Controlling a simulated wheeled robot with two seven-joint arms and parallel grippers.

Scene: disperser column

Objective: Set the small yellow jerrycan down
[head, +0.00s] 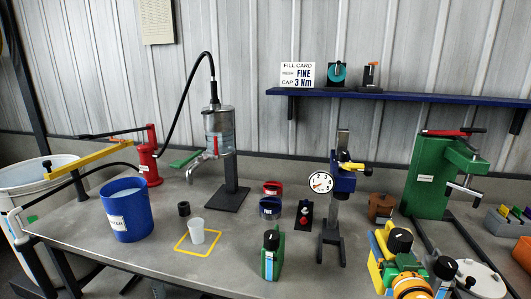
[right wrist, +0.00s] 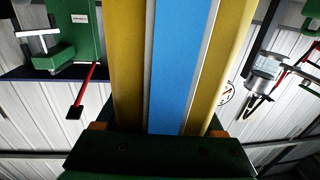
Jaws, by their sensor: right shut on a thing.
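The small yellow jerrycan (head: 378,258), with a blue stripe and a black cap, is at the bottom right of the head view, by the table's front edge. My right gripper (head: 405,264) is shut on it and partly covers it. In the right wrist view the jerrycan's yellow side (right wrist: 127,60) and blue stripe fill the middle, between the orange fingertips. Its base is hidden, so I cannot tell whether it touches the table (head: 310,275). My left gripper is not in view.
A small green jerrycan (head: 270,258) stands left of the yellow one. A gauge stand (head: 332,215) is behind, and a green press (head: 425,180) stands back right. A white cup (head: 197,232) is in a yellow outline. A blue bucket (head: 126,213) is at the left.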

